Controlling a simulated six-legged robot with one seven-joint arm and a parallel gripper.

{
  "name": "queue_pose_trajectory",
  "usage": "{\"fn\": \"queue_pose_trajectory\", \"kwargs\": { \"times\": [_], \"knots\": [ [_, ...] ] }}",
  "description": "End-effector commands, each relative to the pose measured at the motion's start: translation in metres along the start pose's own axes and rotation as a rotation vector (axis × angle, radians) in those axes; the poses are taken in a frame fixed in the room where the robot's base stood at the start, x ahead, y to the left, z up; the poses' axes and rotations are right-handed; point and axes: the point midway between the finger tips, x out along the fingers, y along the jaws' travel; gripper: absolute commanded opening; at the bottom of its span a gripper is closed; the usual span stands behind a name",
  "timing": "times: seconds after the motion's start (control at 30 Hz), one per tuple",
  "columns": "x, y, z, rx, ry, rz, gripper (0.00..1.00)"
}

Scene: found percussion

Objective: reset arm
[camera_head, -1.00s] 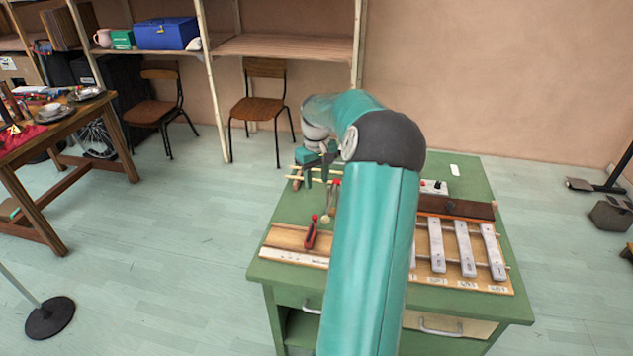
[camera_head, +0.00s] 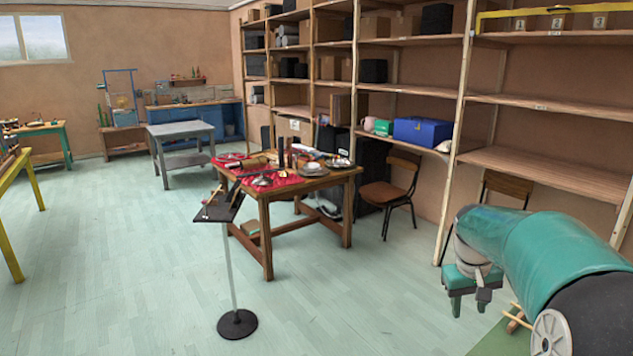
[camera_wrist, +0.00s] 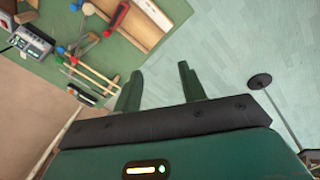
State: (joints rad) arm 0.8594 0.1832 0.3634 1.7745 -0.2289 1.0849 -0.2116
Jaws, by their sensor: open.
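My arm reaches in from the lower right of the head view, bent, with my gripper (camera_head: 469,300) hanging down at its end. In the wrist view my gripper (camera_wrist: 160,90) has its two green fingers apart with nothing between them. It is above and beside the edge of the green bench (camera_wrist: 150,66), partly over the pale floor. Pale wooden sticks (camera_wrist: 92,74) lie on the bench close to the left finger. I see no contact between the fingers and anything.
A red-handled tool (camera_wrist: 116,19) and a grey box (camera_wrist: 30,40) are on the bench. A black stand (camera_head: 237,323) and a wooden table with a red cloth (camera_head: 265,220) stand left of my arm. Open floor (camera_head: 120,270) lies at left.

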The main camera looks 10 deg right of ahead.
Motion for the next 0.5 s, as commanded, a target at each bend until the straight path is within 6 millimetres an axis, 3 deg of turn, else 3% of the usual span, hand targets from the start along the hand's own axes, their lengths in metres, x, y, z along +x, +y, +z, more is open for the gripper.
{"fn": "queue_pose_trajectory", "kwargs": {
  "times": [0.03, 0.2, 0.5],
  "knots": [
    [-0.017, -0.024, 0.007, -0.023, 0.023, 0.016, 0.41],
    [-0.053, -0.088, 0.037, -0.060, 0.102, 0.033, 0.41],
    [-0.093, -0.175, 0.115, -0.106, 0.268, -0.020, 0.41]
  ]
}}
